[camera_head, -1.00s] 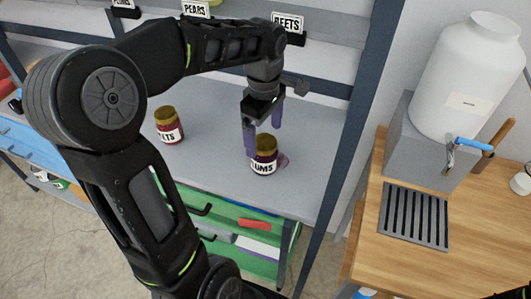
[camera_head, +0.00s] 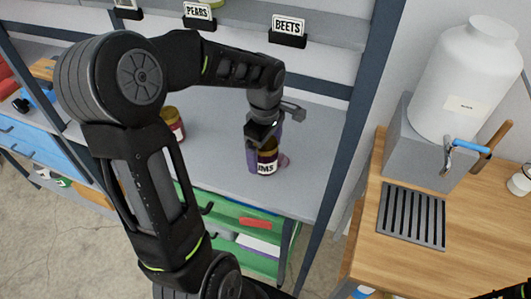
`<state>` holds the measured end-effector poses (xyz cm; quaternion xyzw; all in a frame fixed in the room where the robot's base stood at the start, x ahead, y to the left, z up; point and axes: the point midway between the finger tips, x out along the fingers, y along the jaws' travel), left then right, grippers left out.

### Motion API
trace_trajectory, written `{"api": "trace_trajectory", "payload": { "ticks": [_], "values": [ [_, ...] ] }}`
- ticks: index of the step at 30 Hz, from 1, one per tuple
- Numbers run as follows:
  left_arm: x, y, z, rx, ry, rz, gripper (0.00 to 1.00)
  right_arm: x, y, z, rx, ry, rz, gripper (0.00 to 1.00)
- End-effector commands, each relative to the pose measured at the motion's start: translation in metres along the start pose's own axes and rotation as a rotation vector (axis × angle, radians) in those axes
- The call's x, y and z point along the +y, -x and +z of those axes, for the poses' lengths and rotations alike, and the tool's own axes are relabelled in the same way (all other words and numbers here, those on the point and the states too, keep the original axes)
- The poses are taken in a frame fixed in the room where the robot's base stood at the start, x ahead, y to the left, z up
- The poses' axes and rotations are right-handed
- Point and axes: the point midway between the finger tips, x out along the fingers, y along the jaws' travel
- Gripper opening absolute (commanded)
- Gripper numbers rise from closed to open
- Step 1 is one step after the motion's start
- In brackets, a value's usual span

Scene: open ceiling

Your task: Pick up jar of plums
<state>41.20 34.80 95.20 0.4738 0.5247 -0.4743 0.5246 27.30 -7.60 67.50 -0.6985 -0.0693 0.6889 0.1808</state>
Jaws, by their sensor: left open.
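The jar of plums (camera_head: 267,164) stands upright on the grey shelf top, dark with a gold lid and a white label whose visible letters end in "MS". My left gripper (camera_head: 264,150) comes down over it from above, with its purple fingers open on either side of the jar. The near finger hides the jar's left side, and the gripper body hides part of the lid. I cannot tell whether the fingers touch the glass.
Another gold-lidded jar (camera_head: 173,123) stands left on the shelf, partly behind my arm. Signs "PEARS" (camera_head: 197,11) and "BEETS" (camera_head: 288,25) sit on the rack above. A dark post (camera_head: 347,125) borders the shelf's right. A wooden counter (camera_head: 365,235) holds a white dispenser (camera_head: 470,80).

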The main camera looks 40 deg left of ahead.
Motion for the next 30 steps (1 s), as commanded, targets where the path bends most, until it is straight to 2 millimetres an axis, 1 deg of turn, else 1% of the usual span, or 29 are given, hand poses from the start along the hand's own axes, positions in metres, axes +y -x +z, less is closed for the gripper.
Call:
{"api": "trace_trajectory", "payload": {
  "ticks": [15, 30],
  "values": [
    [0.0001, 0.0005, -0.0001, 0.000, 0.000, 0.001, 0.91, 0.0000, -0.0003, 0.0000, 0.000, 0.000, 0.000, 0.36],
    [0.0001, 0.0005, -0.0001, 0.000, 0.000, 0.000, 0.50, 0.0000, -0.0002, -0.0001, 0.000, 0.000, 0.000, 0.36]
  ]
}}
